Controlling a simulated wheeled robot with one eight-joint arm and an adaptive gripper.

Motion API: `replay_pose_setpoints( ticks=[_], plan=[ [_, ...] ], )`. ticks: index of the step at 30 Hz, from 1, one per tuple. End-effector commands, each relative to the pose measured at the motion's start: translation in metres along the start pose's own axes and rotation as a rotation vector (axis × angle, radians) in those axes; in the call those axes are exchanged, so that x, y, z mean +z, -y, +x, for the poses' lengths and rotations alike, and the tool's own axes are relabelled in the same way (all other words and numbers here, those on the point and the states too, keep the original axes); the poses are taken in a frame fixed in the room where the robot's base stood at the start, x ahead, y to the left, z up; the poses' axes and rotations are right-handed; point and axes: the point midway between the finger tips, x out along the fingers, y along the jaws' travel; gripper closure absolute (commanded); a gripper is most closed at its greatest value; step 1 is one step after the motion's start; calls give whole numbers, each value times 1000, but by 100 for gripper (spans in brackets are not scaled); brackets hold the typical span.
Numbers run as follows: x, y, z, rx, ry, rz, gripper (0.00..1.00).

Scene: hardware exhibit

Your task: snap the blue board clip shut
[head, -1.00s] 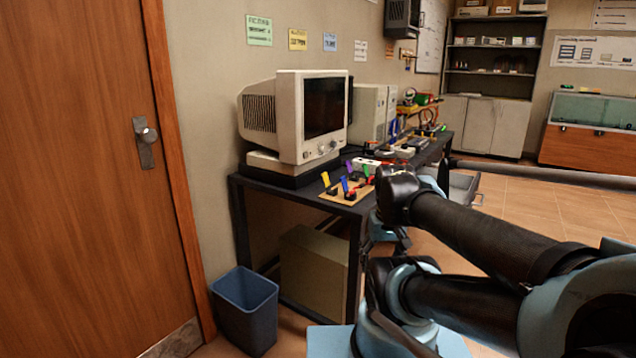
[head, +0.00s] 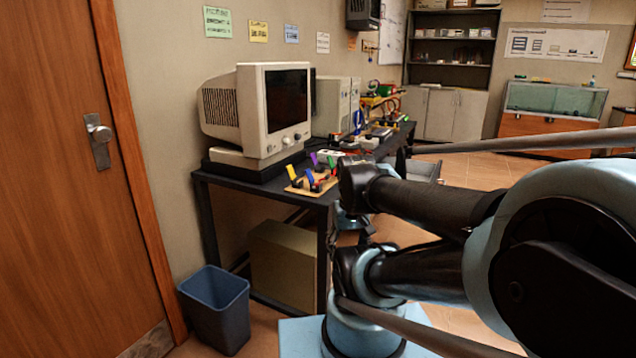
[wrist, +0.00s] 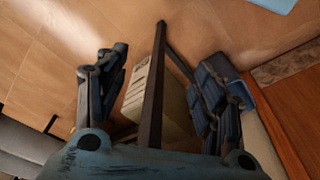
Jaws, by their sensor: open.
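The blue clip (head: 311,182) stands with its blue lever raised on a small tan board (head: 297,192) near the front edge of the dark desk. Yellow, purple, green and red parts stand close around it. At this distance I cannot make out its jaws. My gripper shows in the wrist view (wrist: 158,88) with its two dark fingers wide apart and nothing held between them. That view looks past a table leg to the floor, and the clip is not in it. In the head view I cannot make out the gripper's fingers.
A beige monitor (head: 272,110) stands behind the board on the desk (head: 235,181). A blue bin (head: 216,312) and a beige box (head: 284,262) are below. A wooden door (head: 50,180) is at left. Open tiled floor (head: 470,172) lies beyond my arm at right.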

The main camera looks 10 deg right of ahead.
Motion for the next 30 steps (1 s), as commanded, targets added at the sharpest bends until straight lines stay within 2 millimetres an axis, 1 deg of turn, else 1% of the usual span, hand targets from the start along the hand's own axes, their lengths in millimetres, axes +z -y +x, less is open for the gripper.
replay_pose_setpoints(
  ticks=[1, 4, 5, 6, 7, 11, 18, 23, 30],
  plan=[
    [5, 0, -5, 0, -8, -2, 55],
    [3, 1, -12, 0, -9, -14, 78],
    [0, 1, -14, -1, -7, -21, 85],
    [-4, 1, -18, -1, -5, -34, 94],
    [-8, 2, -22, -2, -2, -44, 100],
    [-30, 4, -43, -4, 11, -104, 100],
    [-78, 11, -81, -11, 38, -233, 100],
    [-111, 17, -103, -17, 57, -319, 100],
    [-162, 28, -130, -28, 84, -447, 100]
  ],
)
